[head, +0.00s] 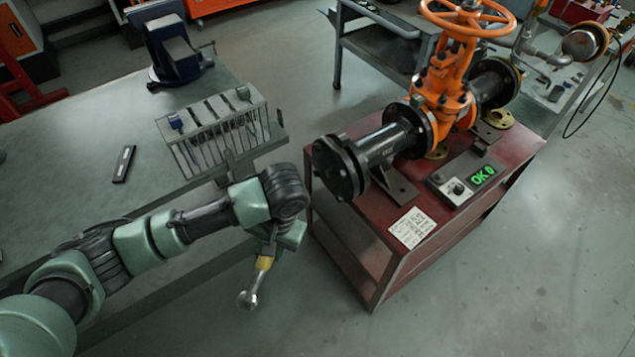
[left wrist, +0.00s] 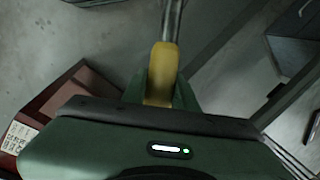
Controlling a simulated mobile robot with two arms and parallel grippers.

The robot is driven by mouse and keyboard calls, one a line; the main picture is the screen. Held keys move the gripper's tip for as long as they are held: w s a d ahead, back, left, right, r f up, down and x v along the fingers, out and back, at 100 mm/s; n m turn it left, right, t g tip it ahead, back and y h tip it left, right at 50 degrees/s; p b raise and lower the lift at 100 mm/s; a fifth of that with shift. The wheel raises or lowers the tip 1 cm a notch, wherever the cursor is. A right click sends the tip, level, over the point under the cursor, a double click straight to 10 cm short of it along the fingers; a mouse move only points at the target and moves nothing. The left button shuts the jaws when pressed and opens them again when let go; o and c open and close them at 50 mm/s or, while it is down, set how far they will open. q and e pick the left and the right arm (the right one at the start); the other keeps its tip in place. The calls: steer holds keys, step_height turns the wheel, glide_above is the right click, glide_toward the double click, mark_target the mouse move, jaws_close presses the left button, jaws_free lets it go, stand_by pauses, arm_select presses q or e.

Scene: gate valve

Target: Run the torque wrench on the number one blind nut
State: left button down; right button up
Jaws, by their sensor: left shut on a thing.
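My left gripper (head: 269,248) is shut on the yellow grip of the torque wrench (head: 248,297). The wrench hangs down from it over the floor, its bright round head lowest. In the left wrist view the yellow grip (left wrist: 161,72) sits between my green fingers, with the steel shaft running up out of view. The black blind flange (head: 342,168) closes the near left end of the pipe on the red stand, above and right of the wrench and apart from it. Its nuts are too small to tell apart, and no number one mark is readable. My right gripper is not in view.
The red stand (head: 375,268) carries the orange gate valve (head: 447,75), a paper label (head: 411,228) and a box with a green display (head: 483,175) reading "OK 0". The workbench (head: 60,150) holds a tool rack (head: 215,125), a vise (head: 177,52) and a black bar (head: 124,164). Floor at front right is clear.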

arm_select(q)
steer(key=w+d+r+m+t+h, duration=0.7)
steer(key=w+d+m+t+h, duration=0.3)
steer(key=w+d+m+h, duration=0.1)
steer(key=shift+w+d+r+m+t+h, duration=0.4)
steer(key=shift+w+d, duration=0.2)
steer(key=shift+w, duration=0.15)
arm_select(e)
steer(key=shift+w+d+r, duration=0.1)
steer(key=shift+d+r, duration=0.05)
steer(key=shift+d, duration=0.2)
arm_select(q)
steer(key=w+d, duration=0.2)
steer(key=d, duration=0.1)
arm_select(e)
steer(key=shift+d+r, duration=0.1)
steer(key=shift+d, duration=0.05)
arm_select(q)
steer(key=shift+r+p, duration=0.1)
steer(key=shift+p, duration=0.45)
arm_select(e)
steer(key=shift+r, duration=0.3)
